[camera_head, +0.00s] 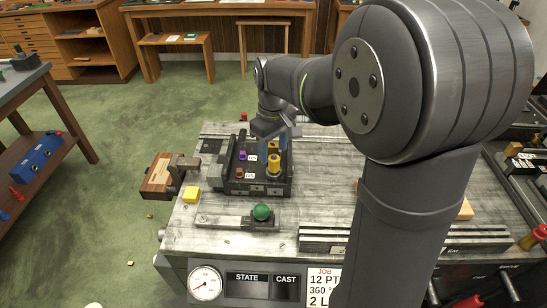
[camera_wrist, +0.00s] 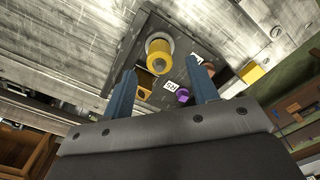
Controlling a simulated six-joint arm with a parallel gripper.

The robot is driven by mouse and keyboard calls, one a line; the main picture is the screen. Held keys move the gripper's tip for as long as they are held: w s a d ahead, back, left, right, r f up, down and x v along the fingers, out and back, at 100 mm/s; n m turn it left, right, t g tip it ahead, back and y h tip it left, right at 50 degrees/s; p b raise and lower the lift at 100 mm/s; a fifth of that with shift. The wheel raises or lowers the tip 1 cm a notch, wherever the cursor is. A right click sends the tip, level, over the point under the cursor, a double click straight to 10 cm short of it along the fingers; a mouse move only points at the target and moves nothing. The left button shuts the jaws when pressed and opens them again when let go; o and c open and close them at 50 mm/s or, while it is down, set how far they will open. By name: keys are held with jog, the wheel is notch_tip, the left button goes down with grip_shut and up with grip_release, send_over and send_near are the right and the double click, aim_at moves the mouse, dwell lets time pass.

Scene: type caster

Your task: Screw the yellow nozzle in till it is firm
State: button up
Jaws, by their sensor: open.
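The yellow nozzle (camera_head: 274,166) stands upright at the right side of a dark block (camera_head: 262,188) on the workbench. In the head view my gripper (camera_head: 287,138) is above and behind the nozzle, partly hidden by my arm.
A purple peg (camera_head: 242,155) and a brown peg (camera_head: 239,173) stand left of the nozzle on the block. A green ball knob (camera_head: 261,211) is in front. A yellow cube (camera_head: 191,195) lies left. A wooden-topped vise (camera_head: 165,176) is at the bench's left edge.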

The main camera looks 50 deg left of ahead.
aim_at(273, 157)
jog(key=shift+f, duration=1.95)
jog(key=shift+c, duration=0.4)
grip_shut()
jog(key=shift+c, duration=1.2)
grip_release()
